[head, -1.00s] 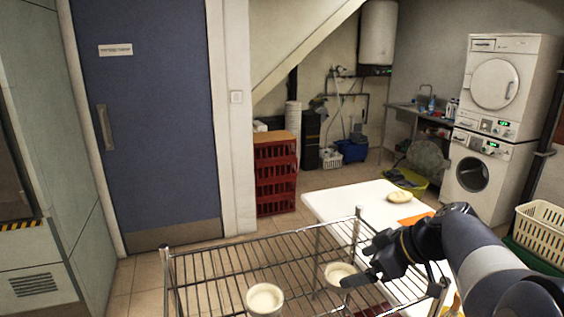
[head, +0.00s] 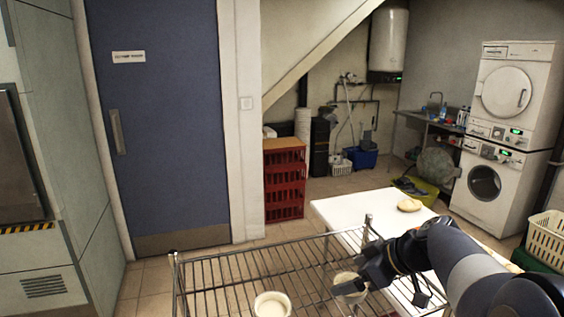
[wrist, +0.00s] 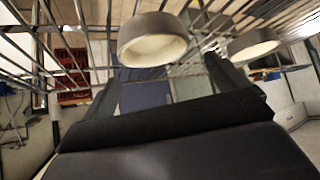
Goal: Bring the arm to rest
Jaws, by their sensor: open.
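My gripper (head: 366,275) is above the wire rack (head: 235,264) at the right of its top shelf in the head view. A white jar (head: 272,304) stands on the rack at the lower middle. A second white jar (head: 347,284) stands behind my gripper and is partly hidden by it. In the wrist view, two jars show near the top, one at the middle (wrist: 152,40) and one at the right (wrist: 252,44), with the wire shelf around them.
A white table (head: 345,209) with a round tan item (head: 409,205) on it stands beyond the rack. Red crates (head: 284,190) stand by the wall. A cream basket (head: 546,236) is at the right edge. Tiled floor is open before the blue door (head: 163,120).

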